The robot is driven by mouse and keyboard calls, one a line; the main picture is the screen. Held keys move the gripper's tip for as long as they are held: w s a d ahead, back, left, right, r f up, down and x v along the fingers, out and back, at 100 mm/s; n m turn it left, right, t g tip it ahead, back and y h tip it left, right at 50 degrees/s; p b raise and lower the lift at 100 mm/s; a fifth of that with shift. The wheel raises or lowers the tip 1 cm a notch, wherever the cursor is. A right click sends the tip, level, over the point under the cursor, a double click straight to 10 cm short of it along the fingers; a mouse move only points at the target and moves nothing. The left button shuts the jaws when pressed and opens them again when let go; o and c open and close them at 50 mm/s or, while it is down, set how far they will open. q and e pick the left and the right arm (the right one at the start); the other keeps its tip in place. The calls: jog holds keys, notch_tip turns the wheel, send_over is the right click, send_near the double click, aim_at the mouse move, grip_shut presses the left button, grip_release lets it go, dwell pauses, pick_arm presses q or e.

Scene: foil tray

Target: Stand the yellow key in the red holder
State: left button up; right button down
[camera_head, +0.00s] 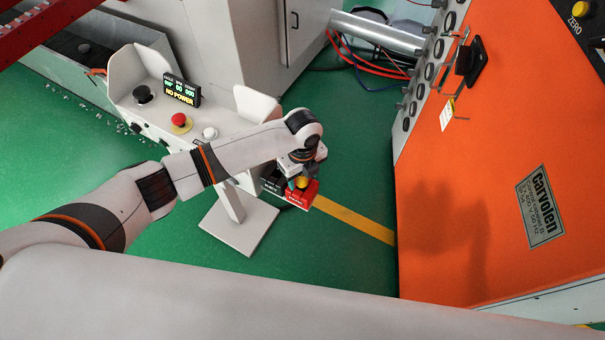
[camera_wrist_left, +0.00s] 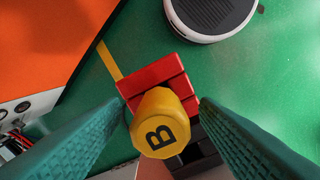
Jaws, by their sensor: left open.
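The yellow key (camera_wrist_left: 160,122) has a faceted head marked B, seen from above in the left wrist view. It stands at the red holder (camera_wrist_left: 150,75), and its head hides where it meets the holder. In the head view the key (camera_head: 302,181) shows small above the red holder (camera_head: 299,197). My left gripper (camera_wrist_left: 163,104) is open, with one green finger on each side of the key and gaps visible between. In the head view this gripper (camera_head: 304,174) is over the holder, partly hidden by my wrist. My right gripper is not in view.
A black holder (camera_head: 271,181) sits beside the red one. Behind my left arm is a console with a NO POWER display (camera_head: 182,91), a red button (camera_head: 180,120) and a black knob (camera_head: 143,93). A large orange cabinet (camera_head: 480,220) stands at the right.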

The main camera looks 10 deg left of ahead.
pick_arm(q)
notch_tip(320, 180, up, 12)
jog(key=b, duration=0.1)
dwell(0.4)
jog(key=shift+f, duration=0.1)
